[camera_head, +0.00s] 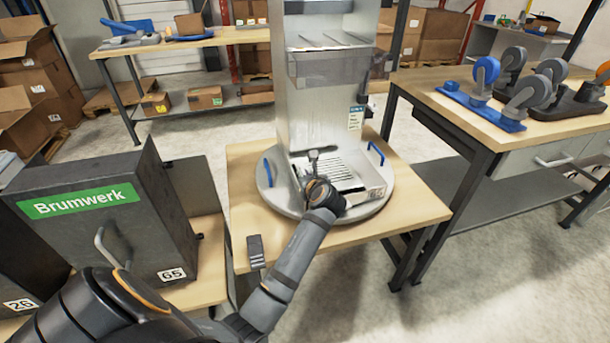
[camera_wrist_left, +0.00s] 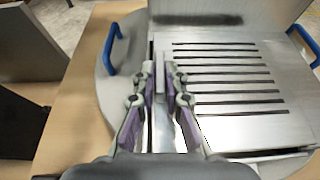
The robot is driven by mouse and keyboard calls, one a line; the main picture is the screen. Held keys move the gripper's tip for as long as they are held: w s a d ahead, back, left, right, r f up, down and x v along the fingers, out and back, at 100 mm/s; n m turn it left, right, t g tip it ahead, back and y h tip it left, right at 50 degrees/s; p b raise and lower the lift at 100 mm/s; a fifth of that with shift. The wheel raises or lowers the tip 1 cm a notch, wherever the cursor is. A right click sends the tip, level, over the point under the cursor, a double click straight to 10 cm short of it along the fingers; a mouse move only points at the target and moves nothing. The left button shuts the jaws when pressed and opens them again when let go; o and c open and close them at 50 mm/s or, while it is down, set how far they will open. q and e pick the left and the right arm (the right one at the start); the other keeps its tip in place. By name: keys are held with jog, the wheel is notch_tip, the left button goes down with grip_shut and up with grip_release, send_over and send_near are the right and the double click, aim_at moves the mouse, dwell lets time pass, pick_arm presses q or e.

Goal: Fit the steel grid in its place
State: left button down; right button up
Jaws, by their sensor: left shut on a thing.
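The steel grid (camera_head: 342,172) is a flat slotted plate in the bay at the foot of the tall grey dispenser (camera_head: 312,110). My left gripper (camera_head: 316,168) is at the grid's left side. In the left wrist view the gripper (camera_wrist_left: 161,80) is shut on a thin grey upright part at the left edge of the grid (camera_wrist_left: 230,88). A gap shows under the grid's near right edge, so I cannot tell whether it lies flush. The arm hides part of the bay's front in the head view. My right gripper is not in view.
The dispenser stands on a round grey turntable (camera_head: 266,198) with blue handles (camera_head: 376,153), on a wooden table (camera_head: 425,205). A dark Brumwerk cabinet (camera_head: 110,215) stands left. A small dark block (camera_head: 255,250) lies at the table's front left. Casters (camera_head: 487,80) occupy the right bench.

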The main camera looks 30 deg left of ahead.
pick_arm(q)
jog(key=shift+f, duration=0.35)
jog(key=shift+f, duration=0.1)
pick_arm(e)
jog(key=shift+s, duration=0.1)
pick_arm(q)
jog(key=shift+f, duration=0.3)
jog(key=c, duration=1.3)
grip_release()
jog(key=shift+c, duration=0.2)
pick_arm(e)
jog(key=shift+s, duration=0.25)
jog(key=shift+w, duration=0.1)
pick_arm(q)
notch_tip(320, 180, up, 10)
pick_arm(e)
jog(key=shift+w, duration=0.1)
